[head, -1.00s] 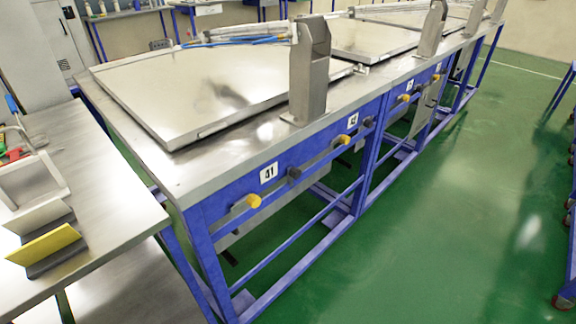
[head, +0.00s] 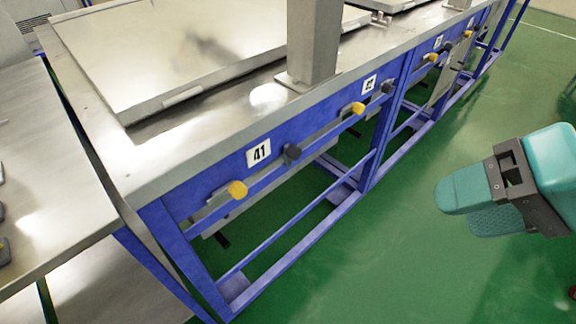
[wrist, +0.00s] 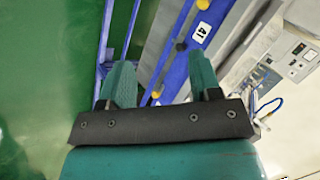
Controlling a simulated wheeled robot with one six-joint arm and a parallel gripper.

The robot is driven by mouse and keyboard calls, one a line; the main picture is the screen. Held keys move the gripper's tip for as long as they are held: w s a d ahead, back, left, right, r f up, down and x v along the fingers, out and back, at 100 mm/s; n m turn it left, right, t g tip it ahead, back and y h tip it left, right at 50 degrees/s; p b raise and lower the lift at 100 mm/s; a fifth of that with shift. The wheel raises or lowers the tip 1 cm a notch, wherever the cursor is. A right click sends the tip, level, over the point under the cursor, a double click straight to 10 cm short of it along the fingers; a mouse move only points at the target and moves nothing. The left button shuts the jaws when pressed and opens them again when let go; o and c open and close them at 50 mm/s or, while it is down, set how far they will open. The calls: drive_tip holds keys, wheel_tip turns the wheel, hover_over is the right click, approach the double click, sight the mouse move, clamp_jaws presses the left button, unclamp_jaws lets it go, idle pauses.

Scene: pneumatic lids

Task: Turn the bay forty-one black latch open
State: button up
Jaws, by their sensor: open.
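The black latch (head: 292,152) of bay 41 is a dark knob on the blue front rail, right of the number plate 41 (head: 258,152). A yellow latch (head: 237,190) sits left of and below the plate. In the wrist view the plate (wrist: 200,32) is upper centre, with a small knob (wrist: 180,46) just below it, beyond my fingers. My gripper (head: 458,212) is open and empty, over the floor to the right of the bench and well apart from the latch.
A flat metal lid (head: 190,50) lies on the bench above the rail. A metal post (head: 314,45) stands behind the black latch. Another yellow latch (head: 358,108) and black latch (head: 387,87) lie farther right. The green floor (head: 400,270) in front is clear.

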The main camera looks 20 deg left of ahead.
drive_tip(key=w+a+f+m+y+b, duration=0.4)
drive_tip(key=a+f+m+y+b, duration=0.2)
drive_tip(key=a+f+m+b, duration=0.4)
drive_tip(key=m+t+y+b, duration=0.3)
drive_tip(key=m+t+b, duration=0.55)
drive_tip(key=m, duration=0.65)
approach(297, 157)
drive_tip(key=shift+g, duration=0.85)
drive_tip(key=w+a+p, duration=0.1)
drive_tip(key=p, duration=0.3)
drive_tip(key=a+r+p, duration=0.1)
drive_tip(key=p, duration=0.4)
drive_tip(key=w+a+p, duration=0.1)
drive_tip(key=a+p, duration=0.1)
drive_tip(key=p, duration=0.3)
drive_tip(key=shift+w+a+r, duration=0.1)
drive_tip(key=shift+w+r, duration=0.1)
drive_tip(key=shift+w, duration=0.2)
drive_tip(key=shift+f+p+x, duration=0.2)
drive_tip(key=shift+p+x, duration=0.4)
drive_tip(key=shift+x, duration=0.9)
drive_tip(key=shift+f+p+x, duration=0.2)
drive_tip(key=shift+p+x, duration=0.4)
drive_tip(key=shift+x, duration=0.85)
drive_tip(key=c, duration=0.9)
